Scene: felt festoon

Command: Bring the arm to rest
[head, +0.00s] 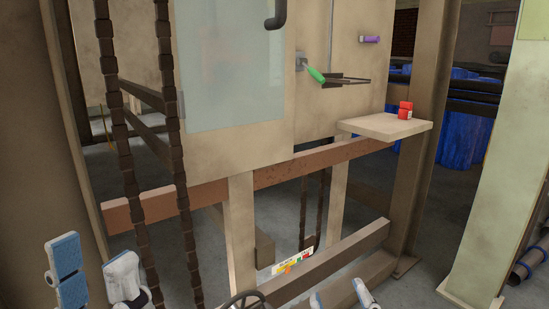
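My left gripper (95,262) is at the lower left of the head view. Its two blue-padded fingers stand apart, with nothing between them. My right gripper (339,293) shows only its fingertips at the bottom edge, right of centre. They are spread apart and no held thing shows between them. The rest of the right gripper is cut off by the frame. Both grippers appear in front of and below the beige panel (235,155), apart from it in the picture.
Dark chains (162,130) hang in front near the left gripper. A brown beam (300,168) crosses below the panel. A small shelf (375,126) bears a red object (405,110). A green-handled lever (316,75) and a purple piece (370,39) stick out. A coloured label (293,262) is low down.

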